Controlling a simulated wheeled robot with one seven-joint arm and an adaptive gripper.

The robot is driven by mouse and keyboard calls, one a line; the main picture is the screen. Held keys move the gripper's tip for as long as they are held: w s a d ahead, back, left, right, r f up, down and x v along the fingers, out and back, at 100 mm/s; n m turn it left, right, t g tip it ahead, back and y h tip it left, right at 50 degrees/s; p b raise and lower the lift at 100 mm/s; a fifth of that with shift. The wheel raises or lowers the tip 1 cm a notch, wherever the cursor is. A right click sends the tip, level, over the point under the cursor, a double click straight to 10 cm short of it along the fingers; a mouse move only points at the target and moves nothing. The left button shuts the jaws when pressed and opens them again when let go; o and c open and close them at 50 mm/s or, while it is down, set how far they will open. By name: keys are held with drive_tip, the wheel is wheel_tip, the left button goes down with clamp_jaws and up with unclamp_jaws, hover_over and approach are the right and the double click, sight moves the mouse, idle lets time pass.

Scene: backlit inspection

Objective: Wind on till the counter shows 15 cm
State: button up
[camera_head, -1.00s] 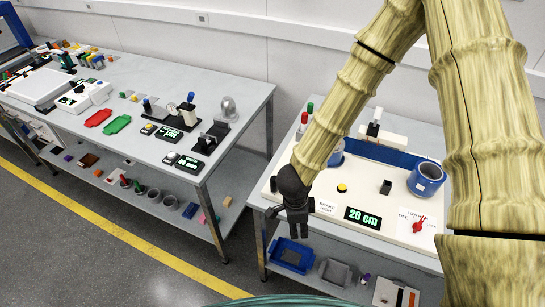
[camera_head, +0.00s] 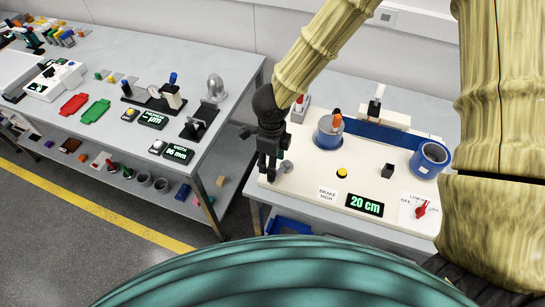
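The counter (camera_head: 364,204) on the cream winding machine (camera_head: 310,195) reads "20 cm" in green. A red switch knob (camera_head: 421,209) sits on a small label at its right. A yellow button (camera_head: 342,172) is behind the counter. A blue-rimmed spool (camera_head: 329,132) with an orange top stands at the back left, and a blue roll (camera_head: 430,158) at the right. My dark gripper (camera_head: 268,174) hangs at the machine's left end, beside a grey knob (camera_head: 284,167). Its finger opening is unclear, and I see nothing held.
A black block (camera_head: 387,170) stands on the machine's middle. A white-topped post (camera_head: 377,102) stands behind. A second grey table (camera_head: 143,77) at left holds gauges, trays and displays, with a gap between the tables. My arm crosses the upper right.

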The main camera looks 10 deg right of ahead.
drive_tip(key=f+b, duration=0.2)
drive_tip(key=f, duration=0.1)
drive_tip(key=f+b, duration=0.1)
drive_tip(key=shift+w+f+b, duration=0.25)
drive_tip(key=shift+f+b, duration=0.05)
drive_tip(key=shift+b, duration=0.05)
drive_tip(key=shift+s+f+b, duration=0.15)
drive_tip(key=shift+f+b, duration=0.55)
drive_tip(key=shift+b, duration=0.2)
drive_tip(key=shift+f+b, duration=0.9)
drive_tip(key=shift+b, duration=0.1)
drive_tip(key=shift+r+p, duration=0.3)
drive_tip(key=shift+c, duration=1.4)
drive_tip(key=c, duration=0.6)
drive_tip(key=shift+c, duration=0.2)
